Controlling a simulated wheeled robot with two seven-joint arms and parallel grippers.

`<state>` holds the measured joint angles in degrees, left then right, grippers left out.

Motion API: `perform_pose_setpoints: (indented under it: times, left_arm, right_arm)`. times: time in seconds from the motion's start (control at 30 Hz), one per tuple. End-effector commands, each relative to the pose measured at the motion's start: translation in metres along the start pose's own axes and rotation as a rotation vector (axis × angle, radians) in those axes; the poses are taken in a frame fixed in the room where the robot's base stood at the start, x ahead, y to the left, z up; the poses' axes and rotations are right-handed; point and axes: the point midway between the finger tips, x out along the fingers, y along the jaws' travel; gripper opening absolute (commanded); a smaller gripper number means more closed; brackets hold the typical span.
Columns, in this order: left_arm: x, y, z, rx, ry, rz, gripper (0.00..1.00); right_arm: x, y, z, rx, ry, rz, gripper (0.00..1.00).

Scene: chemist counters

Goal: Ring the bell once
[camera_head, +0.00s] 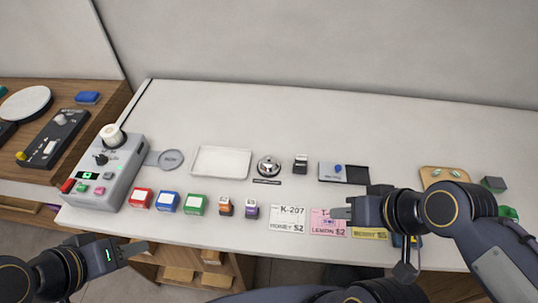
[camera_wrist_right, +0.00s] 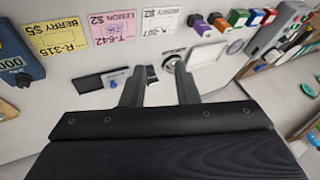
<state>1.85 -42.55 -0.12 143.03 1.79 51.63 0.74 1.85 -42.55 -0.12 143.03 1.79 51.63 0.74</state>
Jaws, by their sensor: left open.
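The bell (camera_head: 268,166) is a silver dome on a dark base, standing on the white counter near the middle. In the right wrist view the bell (camera_wrist_right: 171,63) shows beyond the gap between the fingers. My right gripper (camera_head: 341,212) is over the price cards, to the right of the bell and nearer to me, apart from it. In the right wrist view its two fingers (camera_wrist_right: 159,92) are spread with nothing between them. My left gripper (camera_head: 135,250) is open and empty, off the front edge at lower left, well away from the bell.
A white tray (camera_head: 221,161) lies left of the bell, and a small dark block (camera_head: 300,164) stands right of it. Coloured boxes (camera_head: 168,202) and price cards (camera_head: 287,218) line the front. A grey machine (camera_head: 112,170) stands at left. The back of the counter is clear.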

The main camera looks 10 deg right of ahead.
Motion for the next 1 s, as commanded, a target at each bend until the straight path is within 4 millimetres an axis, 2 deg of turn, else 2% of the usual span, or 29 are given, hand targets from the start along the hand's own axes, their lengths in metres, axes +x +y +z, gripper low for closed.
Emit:
perform_pose_setpoints:
  times: [0.03,0.2,1.0]
  left_arm:
    - [0.0000,0.0000,0.0000,0.000,0.000,0.000,0.41]
    - [0.0000,0.0000,0.0000,0.000,0.000,0.000,0.41]
    - [0.0000,0.0000,0.0000,0.000,0.000,0.000,0.41]
  right_arm:
    - [0.0000,0.0000,0.0000,0.000,0.000,0.000,0.21]
    - [0.0000,0.0000,0.0000,0.000,0.000,0.000,0.00]
    - [0.0000,0.0000,0.0000,0.000,0.000,0.000,0.00]
